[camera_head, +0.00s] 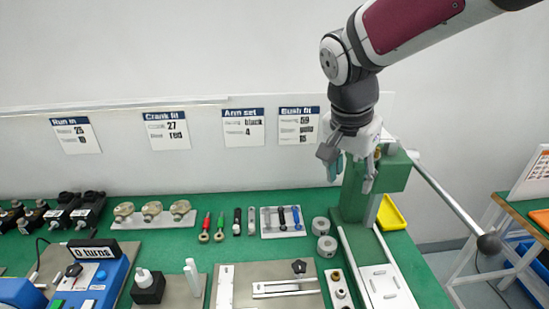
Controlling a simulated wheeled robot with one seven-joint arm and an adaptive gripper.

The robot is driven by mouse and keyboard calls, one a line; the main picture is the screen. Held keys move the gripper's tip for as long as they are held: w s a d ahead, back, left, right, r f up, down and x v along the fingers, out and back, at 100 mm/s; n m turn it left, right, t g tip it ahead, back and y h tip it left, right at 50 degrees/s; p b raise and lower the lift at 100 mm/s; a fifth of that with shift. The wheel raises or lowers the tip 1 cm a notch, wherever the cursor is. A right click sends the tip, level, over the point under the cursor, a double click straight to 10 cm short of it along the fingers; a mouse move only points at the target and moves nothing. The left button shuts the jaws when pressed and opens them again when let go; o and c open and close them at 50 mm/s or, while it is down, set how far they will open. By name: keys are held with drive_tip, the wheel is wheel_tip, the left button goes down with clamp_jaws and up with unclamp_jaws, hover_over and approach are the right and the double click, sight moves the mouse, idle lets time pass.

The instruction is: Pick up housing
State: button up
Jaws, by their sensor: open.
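No part in view is labelled as the housing, so I cannot tell for sure which one it is. Two grey round parts with a hole on top, the far one (321,226) and the near one (327,246), stand on the green bench beside the press and may be housings. Dark blocky units (88,211) at the far left and a black block (148,287) with a white knob are other candidates. My gripper (348,168) hangs open, pointing down, above the bench and in front of the green press column. It looks empty and is apart from the grey parts.
The green press (351,205) has a long lever ending in a dark ball (489,243) at the right. A white strip with brass bushes (337,285) lies near its base. A white tray (270,231) holds small arms.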

sight(322, 223)
drive_tip(key=w+a+f+m+h+b, duration=0.2)
drive_tip(key=w+a+f+m+b, duration=0.25)
drive_tip(key=w+f, duration=0.85)
drive_tip(key=shift+m+g, duration=0.35)
drive_tip(key=shift+g, duration=0.05)
drive_tip(key=x, duration=1)
drive_tip(key=s+a+x, duration=0.1)
drive_tip(key=x, duration=0.4)
drive_tip(key=shift+f, duration=0.2)
drive_tip(key=c, duration=0.9)
